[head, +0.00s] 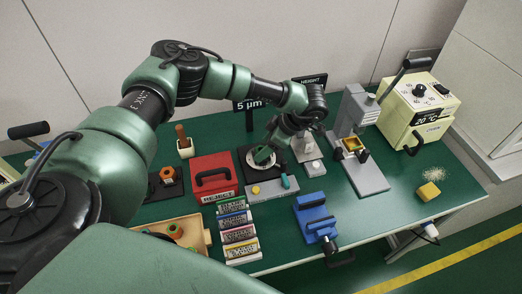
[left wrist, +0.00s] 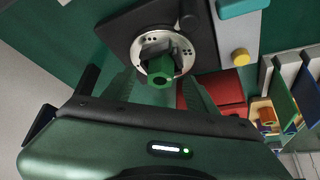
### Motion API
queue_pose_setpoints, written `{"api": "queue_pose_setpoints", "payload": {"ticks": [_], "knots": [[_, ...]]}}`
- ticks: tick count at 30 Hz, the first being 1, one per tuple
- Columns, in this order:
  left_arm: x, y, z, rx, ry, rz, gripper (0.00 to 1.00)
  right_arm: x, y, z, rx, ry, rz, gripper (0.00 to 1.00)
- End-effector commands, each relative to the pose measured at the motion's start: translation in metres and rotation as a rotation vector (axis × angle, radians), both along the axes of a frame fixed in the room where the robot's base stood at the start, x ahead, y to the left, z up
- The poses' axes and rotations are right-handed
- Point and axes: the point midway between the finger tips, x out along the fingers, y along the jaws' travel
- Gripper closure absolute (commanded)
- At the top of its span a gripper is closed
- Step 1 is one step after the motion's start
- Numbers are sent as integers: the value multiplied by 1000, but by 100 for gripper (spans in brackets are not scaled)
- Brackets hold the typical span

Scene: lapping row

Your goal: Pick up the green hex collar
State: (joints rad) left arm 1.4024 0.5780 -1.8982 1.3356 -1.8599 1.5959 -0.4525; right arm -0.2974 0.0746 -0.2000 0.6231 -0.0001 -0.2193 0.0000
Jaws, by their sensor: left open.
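The green hex collar (left wrist: 161,72) sits on a round silver plate (left wrist: 153,80) of a dark machine in the left wrist view. In the head view the collar (head: 264,155) shows just below my left gripper (head: 270,146). In the left wrist view my left gripper (left wrist: 162,88) is open, with one finger on each side of the collar. I cannot tell whether the fingers touch it. My right gripper is not in view.
A red box marked REJECT (head: 212,178) stands left of the plate. A grey block with a yellow button (head: 256,190) lies in front. A grey stand (head: 360,165) and a cream oven (head: 418,110) are on the right. A tan tray (head: 205,238) holds coloured parts.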

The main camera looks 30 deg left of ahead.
Motion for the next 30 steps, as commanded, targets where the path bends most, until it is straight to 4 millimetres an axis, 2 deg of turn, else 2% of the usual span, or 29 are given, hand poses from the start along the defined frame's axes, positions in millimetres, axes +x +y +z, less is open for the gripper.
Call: {"api": "queue_pose_setpoints", "payload": {"ticks": [3,9,10,16,26,30], "knots": [[-1,4,-7,1,1,1,43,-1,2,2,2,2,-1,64],[-1,5,-8,0,0,0,43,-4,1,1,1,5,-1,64],[-1,5,-8,0,0,0,45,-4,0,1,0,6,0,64],[-1,4,-8,0,0,0,100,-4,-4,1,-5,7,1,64],[-1,4,-7,0,-1,0,100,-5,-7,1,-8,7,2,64],[-1,4,1,0,-1,0,100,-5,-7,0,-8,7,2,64]]}}
